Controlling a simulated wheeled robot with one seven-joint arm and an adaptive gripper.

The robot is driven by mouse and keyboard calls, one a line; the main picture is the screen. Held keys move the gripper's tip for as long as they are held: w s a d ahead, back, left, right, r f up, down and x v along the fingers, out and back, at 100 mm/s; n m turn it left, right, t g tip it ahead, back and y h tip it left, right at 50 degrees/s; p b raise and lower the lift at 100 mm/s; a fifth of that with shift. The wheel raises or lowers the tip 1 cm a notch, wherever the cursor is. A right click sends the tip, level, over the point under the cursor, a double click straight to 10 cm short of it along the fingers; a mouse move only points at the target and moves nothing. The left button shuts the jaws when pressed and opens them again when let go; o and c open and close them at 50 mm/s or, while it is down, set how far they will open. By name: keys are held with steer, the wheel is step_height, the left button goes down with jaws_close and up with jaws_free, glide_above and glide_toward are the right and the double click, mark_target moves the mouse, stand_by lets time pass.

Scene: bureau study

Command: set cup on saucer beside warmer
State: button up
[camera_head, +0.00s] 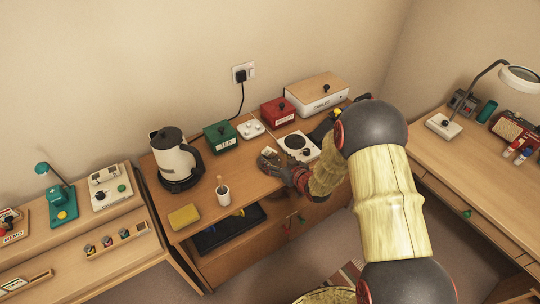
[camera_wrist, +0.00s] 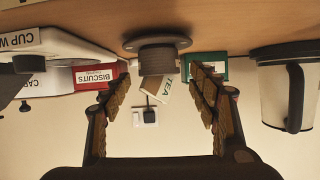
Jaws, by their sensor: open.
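A dark grey cup (camera_wrist: 158,57) stands upright on a dark saucer (camera_wrist: 152,40) on the desk; the wrist view is upside down. A pale packet marked TEA (camera_wrist: 158,86) shows at the cup's top, tilted; whether it is in the cup I cannot tell. My gripper (camera_wrist: 160,82) is open, its fingers on either side of the cup in the picture with gaps to both. In the head view my gripper (camera_head: 276,166) is low over the desk and hides most of the cup. The white warmer (camera_head: 308,152) with a black plate is just right of it.
A kettle (camera_head: 174,162) stands at the left, with a green tea box (camera_head: 220,137) and a red biscuits box (camera_head: 278,112) along the back. A white cup of sticks (camera_head: 223,196) and a yellow sponge (camera_head: 184,217) are near the front. Some wood between kettle and gripper is bare.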

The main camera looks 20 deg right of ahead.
steer(key=p+v, duration=0.1)
steer(key=v, duration=0.6)
steer(key=shift+s+d+r, duration=0.15)
steer(key=shift+s+r, duration=0.1)
steer(key=s+d+r+m+g+h, duration=0.1)
steer(key=s+d+r+h, duration=0.15)
steer(key=r, duration=0.65)
steer(key=s+d+r+g+h, duration=0.1)
steer(key=d+r+g+h, duration=0.15)
steer(key=r, duration=0.55)
steer(key=s+a+r+m+g, duration=0.1)
steer(key=s+a+r, duration=0.3)
steer(key=s, duration=0.9)
steer(key=s+a+r+m+g+y, duration=0.1)
steer(key=s+a+r+g, duration=0.2)
steer(key=s, duration=1.1)
step_height(320, 180, up, 4)
steer(key=shift+a+f, duration=0.15)
steer(key=shift+a, duration=0.55)
